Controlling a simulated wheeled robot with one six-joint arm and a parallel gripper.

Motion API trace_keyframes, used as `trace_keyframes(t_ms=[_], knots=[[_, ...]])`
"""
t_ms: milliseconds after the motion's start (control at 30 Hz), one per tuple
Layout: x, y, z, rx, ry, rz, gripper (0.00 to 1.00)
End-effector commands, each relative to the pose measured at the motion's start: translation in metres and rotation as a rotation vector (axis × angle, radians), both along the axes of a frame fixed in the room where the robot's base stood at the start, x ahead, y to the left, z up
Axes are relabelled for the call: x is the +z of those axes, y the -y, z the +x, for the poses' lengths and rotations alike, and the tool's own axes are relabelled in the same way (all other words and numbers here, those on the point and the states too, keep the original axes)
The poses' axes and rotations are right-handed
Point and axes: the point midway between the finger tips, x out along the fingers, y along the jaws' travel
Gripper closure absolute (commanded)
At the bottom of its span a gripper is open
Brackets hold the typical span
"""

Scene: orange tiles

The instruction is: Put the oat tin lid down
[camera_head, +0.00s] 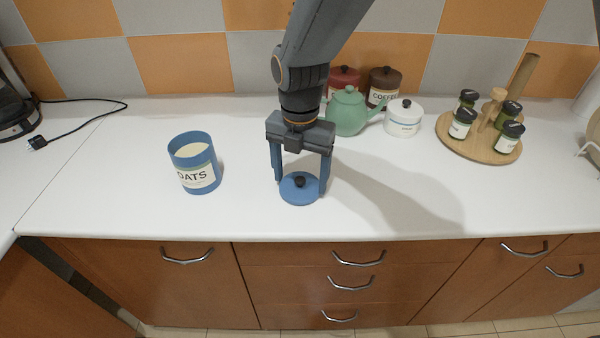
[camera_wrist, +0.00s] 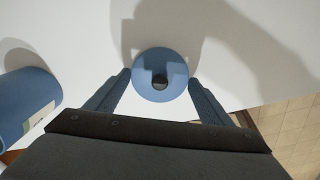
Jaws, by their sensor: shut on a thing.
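The blue oat tin lid (camera_head: 299,193) with a black knob is between the two fingers of my gripper (camera_head: 302,183), near the counter's front. In the wrist view, the lid (camera_wrist: 147,88) lies flat between the fingertips (camera_wrist: 160,79), which close on its rim from both sides. The lid is level, at or just above the counter; I cannot tell whether it touches. The blue oat tin (camera_head: 196,180) stands upright and open to the left, with pale contents showing. Its side also shows at the left of the wrist view (camera_wrist: 22,105).
The white counter (camera_head: 110,190) is clear around the lid. Behind my gripper stand a green teapot (camera_head: 347,112), a white lidded pot (camera_head: 403,118), a red canister (camera_head: 345,78) and a brown coffee canister (camera_head: 384,84). A round wooden rack (camera_head: 456,146) with several jars stands right.

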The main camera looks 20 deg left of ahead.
Motion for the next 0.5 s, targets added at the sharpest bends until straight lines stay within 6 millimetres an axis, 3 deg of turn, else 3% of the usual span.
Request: trace_keyframes(t_ms=[267, 300, 400, 500], knots=[[-0.0025, 0.0000, 0.0002, 0.000, 0.000, 0.000, 0.46], [-0.0026, 0.0000, 0.0002, 0.000, 0.000, 0.000, 0.22], [-0.0021, 0.0000, 0.0002, 0.000, 0.000, 0.000, 0.07], [-0.0020, 0.0000, 0.0002, 0.000, 0.000, 0.000, 0.07]])
